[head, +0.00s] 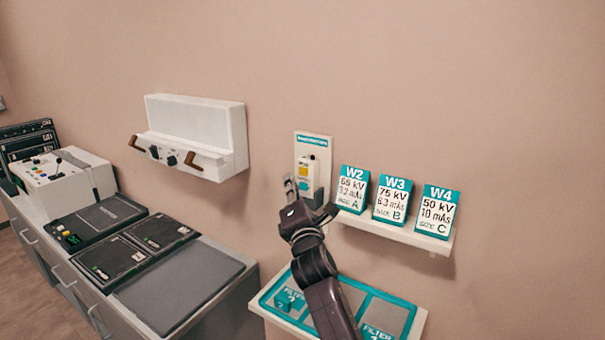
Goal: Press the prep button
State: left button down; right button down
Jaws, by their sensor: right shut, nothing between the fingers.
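A small control unit (312,168) with a yellow area and a teal-headed backing plate (314,142) is mounted on the wall, near the middle of the head view. No readable label marks which part of it is the prep button. My right gripper (290,187) is in front of the unit's lower left part and hides some of it. Its fingers are shut and empty. I cannot tell whether the fingertips touch the unit. My left gripper is not in view.
Cards W2 (352,190), W3 (392,199) and W4 (437,212) stand on a wall shelf (445,243) right of the gripper. A teal-edged filter tray (405,325) lies below. A white wall box (200,125) with brown handles and a grey counter (200,290) are at left.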

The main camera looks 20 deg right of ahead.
jog(key=shift+w+d, duration=0.85)
jog(key=shift+d, duration=0.2)
dwell(0.8)
jog(key=shift+w+d, duration=0.25)
jog(key=shift+d, duration=0.05)
jog(key=shift+w+d, duration=0.3)
jog(key=shift+d, duration=0.1)
dwell(0.8)
dwell(0.3)
jog(key=shift+s+a, duration=0.6)
jog(key=shift+a, duration=0.1)
jog(key=s+a, duration=0.1)
jog(key=a, duration=0.1)
jog(key=s+a, duration=0.2)
dwell(0.3)
